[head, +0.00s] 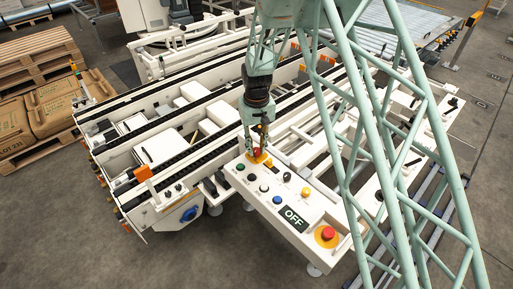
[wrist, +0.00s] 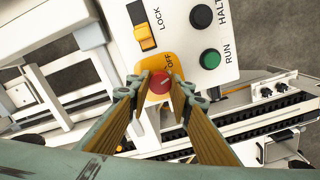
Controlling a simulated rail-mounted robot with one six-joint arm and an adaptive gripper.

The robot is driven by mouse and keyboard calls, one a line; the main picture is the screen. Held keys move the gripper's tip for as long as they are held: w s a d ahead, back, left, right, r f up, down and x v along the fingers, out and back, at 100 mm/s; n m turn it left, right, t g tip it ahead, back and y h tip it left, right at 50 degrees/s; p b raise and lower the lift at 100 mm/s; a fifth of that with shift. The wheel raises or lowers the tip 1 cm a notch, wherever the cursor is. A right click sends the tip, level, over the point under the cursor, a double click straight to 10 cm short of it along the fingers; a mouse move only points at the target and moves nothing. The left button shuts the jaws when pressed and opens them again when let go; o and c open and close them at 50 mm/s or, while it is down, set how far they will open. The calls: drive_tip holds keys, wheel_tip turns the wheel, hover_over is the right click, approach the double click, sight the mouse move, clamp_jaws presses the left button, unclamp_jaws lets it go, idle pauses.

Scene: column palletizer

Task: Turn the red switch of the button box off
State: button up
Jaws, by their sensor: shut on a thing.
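The button box (head: 282,207) is a long white panel set with buttons and knobs. Its red switch (wrist: 159,82) is a round knob on a yellow plate, which carries an OFF label, in the wrist view. A short pale mark on the knob slants up to the right. The knob also shows small and partly covered in the head view (head: 257,154). My gripper (wrist: 158,88) is shut on the red switch, one fingertip on each side. In the head view my gripper (head: 259,147) reaches down onto the far left end of the box.
Close to the switch are a green RUN button (wrist: 210,59), a black HALT button (wrist: 201,16) and an orange LOCK switch (wrist: 147,37). Conveyor rails lie behind.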

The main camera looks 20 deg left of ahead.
sight(257, 150)
drive_tip(key=n, duration=0.5)
idle(0.6)
drive_tip(key=o, duration=0.9)
drive_tip(key=shift+r, duration=0.1)
drive_tip(key=shift+r, duration=5.9)
